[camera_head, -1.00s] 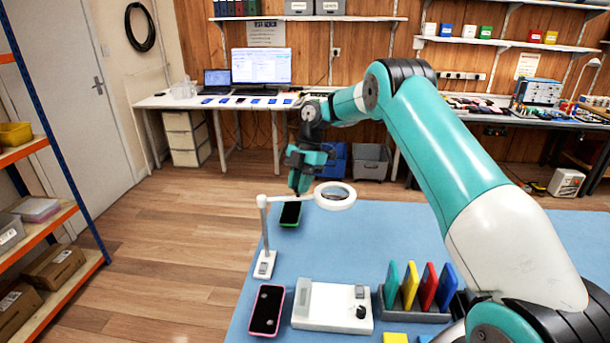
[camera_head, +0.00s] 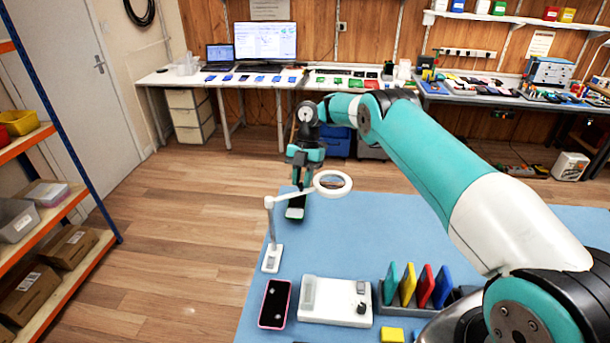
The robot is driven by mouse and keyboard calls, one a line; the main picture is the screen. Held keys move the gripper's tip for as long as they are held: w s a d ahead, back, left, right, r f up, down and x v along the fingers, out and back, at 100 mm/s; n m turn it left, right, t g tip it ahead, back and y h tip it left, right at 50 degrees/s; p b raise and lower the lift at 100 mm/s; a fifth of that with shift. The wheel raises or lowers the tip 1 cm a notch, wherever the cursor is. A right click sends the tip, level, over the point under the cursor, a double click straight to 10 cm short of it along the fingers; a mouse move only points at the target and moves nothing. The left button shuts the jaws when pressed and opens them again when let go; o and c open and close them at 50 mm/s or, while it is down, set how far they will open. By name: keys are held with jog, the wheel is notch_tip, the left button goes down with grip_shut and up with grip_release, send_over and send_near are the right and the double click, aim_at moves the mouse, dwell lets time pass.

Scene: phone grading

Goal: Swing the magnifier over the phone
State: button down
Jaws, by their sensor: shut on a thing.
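The magnifier has a white ring (camera_head: 347,193) on a thin arm, joined to a post with a white base (camera_head: 272,258) on the blue mat. My gripper (camera_head: 301,181) is shut at the magnifier's arm, just left of the ring; the exact contact is too small to make out. A green-edged phone (camera_head: 295,212) lies at the mat's far left edge, below my gripper in the picture and partly hidden by it. The ring shows to the right of this phone. A pink-edged phone (camera_head: 275,303) lies dark-screened at the near left, nearer than the magnifier's base.
A white device (camera_head: 336,302) with a dark knob stands right of the pink phone. A grey rack (camera_head: 390,297) holds several coloured slabs, with a yellow block (camera_head: 392,335) in front. The mat (camera_head: 350,240) is clear between the magnifier and rack. Shelving (camera_head: 55,215) stands left.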

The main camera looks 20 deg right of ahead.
dwell(0.3)
jog(key=c, duration=1)
grip_release()
jog(key=shift+b, duration=0.3)
